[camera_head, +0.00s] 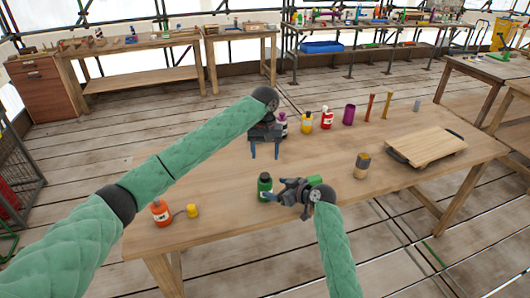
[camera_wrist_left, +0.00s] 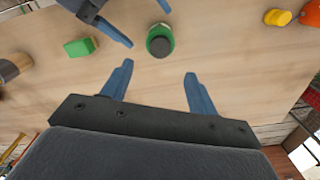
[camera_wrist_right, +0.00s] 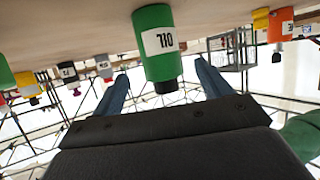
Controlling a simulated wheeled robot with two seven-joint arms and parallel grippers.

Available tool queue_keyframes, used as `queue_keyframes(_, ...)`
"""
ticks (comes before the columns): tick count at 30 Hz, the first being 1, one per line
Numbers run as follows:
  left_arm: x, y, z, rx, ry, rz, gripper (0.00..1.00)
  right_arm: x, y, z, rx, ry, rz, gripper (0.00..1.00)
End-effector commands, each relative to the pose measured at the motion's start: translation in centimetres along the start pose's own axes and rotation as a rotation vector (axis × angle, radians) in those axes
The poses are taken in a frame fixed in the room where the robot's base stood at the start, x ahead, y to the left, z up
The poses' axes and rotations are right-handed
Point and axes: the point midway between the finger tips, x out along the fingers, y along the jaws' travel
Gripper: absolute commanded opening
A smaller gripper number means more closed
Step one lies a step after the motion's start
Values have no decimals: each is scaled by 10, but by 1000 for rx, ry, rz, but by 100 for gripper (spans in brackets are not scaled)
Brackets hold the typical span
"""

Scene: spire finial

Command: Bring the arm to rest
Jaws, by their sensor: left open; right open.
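My left gripper (camera_head: 265,154) hangs over the middle of the wooden table, fingers pointing down. Its two blue fingers are spread and empty in the left wrist view (camera_wrist_left: 158,85). My right gripper (camera_head: 283,190) is low over the table's near side. In the right wrist view its fingers (camera_wrist_right: 165,82) are wide apart, with a green bottle labelled OIL (camera_wrist_right: 158,45) showing between them, ahead of the gripper. That green bottle (camera_head: 264,184) stands on the table close to the right gripper, and it also shows in the left wrist view (camera_wrist_left: 160,41). I cannot tell whether they touch.
A green block (camera_head: 314,180) lies behind the right gripper. An orange bottle (camera_head: 160,212) and yellow piece (camera_head: 192,211) are at left. Yellow (camera_head: 307,123) and red (camera_head: 326,119) bottles and a purple cup (camera_head: 349,115) stand farther back. A wooden board (camera_head: 432,147) is at right.

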Motion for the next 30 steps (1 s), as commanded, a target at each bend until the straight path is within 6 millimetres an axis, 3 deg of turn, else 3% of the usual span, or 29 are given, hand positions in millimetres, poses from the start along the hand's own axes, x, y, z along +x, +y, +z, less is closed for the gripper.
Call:
queue_keyframes(6, 5, 0, 0, 0, 0, 0, 59, -15, 0, 0, -1, -1, -1, 77)
queue_keyframes(18, 9, 1, 2, 5, -1, 3, 59, -16, -2, 2, 2, -4, 0, 77)
queue_keyframes(23, 32, 11, 20, 42, 2, 32, 59, -24, -11, 18, 16, -38, 5, 77)
queue_keyframes(30, 80, 33, 65, 129, 29, 112, 59, -49, -35, 58, 58, -129, 23, 77)
